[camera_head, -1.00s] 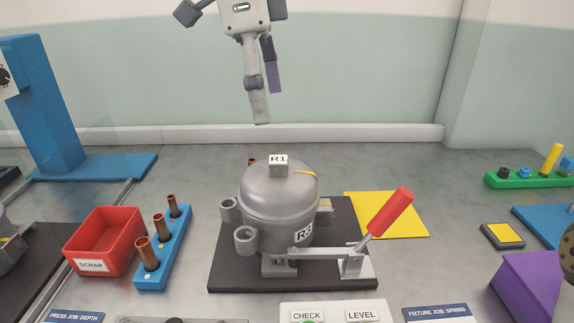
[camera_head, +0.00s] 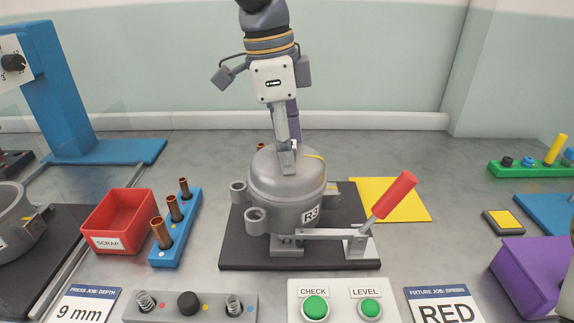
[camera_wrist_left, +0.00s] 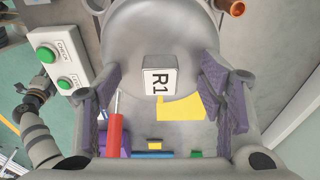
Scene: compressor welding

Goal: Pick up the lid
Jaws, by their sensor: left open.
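The lid (camera_head: 272,178) is a grey dome seated on the compressor body (camera_head: 291,214), which is labelled R3 and stands on a dark base plate. In the left wrist view the lid's knob (camera_wrist_left: 158,80), a block labelled R1, sits in the gap between my left fingers, with room on both sides. In the head view my left gripper (camera_head: 286,150) points straight down at the lid's top, and its front finger mostly hides the knob. The left gripper is open and holds nothing.
A red-handled lever clamp (camera_head: 392,198) stands at the front right of the compressor. A blue rack (camera_head: 181,237) with copper tubes and a red scrap bin (camera_head: 118,225) stand to the left. A yellow sheet (camera_head: 398,203) lies behind right. The button box (camera_head: 341,292) is in front.

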